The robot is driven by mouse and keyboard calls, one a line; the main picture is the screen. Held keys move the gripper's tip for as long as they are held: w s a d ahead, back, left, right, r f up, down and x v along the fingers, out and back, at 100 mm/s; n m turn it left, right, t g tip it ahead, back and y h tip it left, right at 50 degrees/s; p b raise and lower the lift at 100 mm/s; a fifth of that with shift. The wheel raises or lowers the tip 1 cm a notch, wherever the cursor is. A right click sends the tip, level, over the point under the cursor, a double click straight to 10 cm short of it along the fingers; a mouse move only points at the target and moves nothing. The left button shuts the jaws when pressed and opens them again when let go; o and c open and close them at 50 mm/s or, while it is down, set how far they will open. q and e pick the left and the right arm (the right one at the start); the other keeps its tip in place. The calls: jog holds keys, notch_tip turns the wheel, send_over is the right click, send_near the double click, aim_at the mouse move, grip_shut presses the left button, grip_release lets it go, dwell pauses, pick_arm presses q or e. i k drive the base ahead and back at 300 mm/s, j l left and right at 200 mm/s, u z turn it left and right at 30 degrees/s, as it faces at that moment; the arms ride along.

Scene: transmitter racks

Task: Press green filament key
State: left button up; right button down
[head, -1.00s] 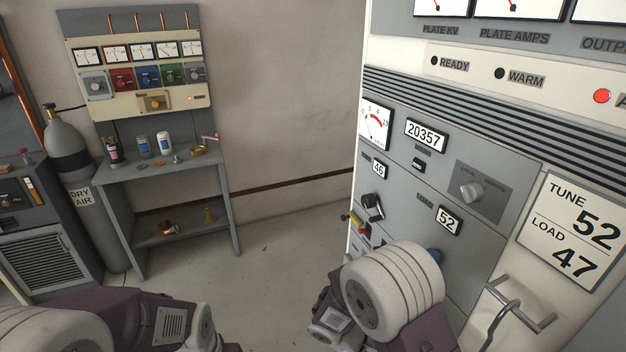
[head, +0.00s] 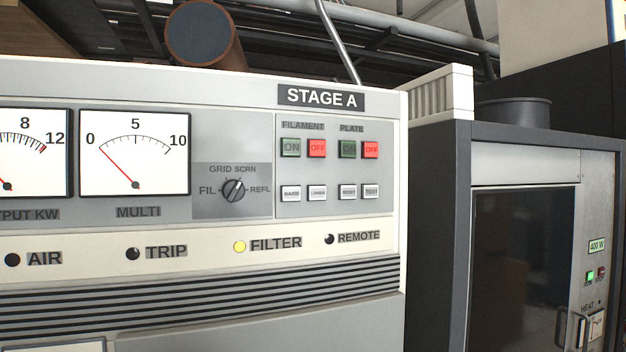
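The green filament key (head: 290,148), marked ON, sits under the FILAMENT label on the STAGE A panel (head: 258,205) in the head view. It looks dull green and unlit. The red filament OFF key (head: 317,148) is right beside it and looks brighter. To the right, under PLATE, are a dull green ON key (head: 347,149) and a red OFF key (head: 371,149). Neither of my grippers shows in the head view now, and nothing covers the keys.
Several small white keys (head: 317,193) lie below the coloured ones. A selector knob (head: 233,190) and the MULTI meter (head: 134,153) are to the left. The FILTER lamp (head: 239,246) glows yellow. A dark-windowed cabinet (head: 455,230) stands at the right.

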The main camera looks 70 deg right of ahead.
aim_at(291, 147)
jog(key=z, duration=2.65)
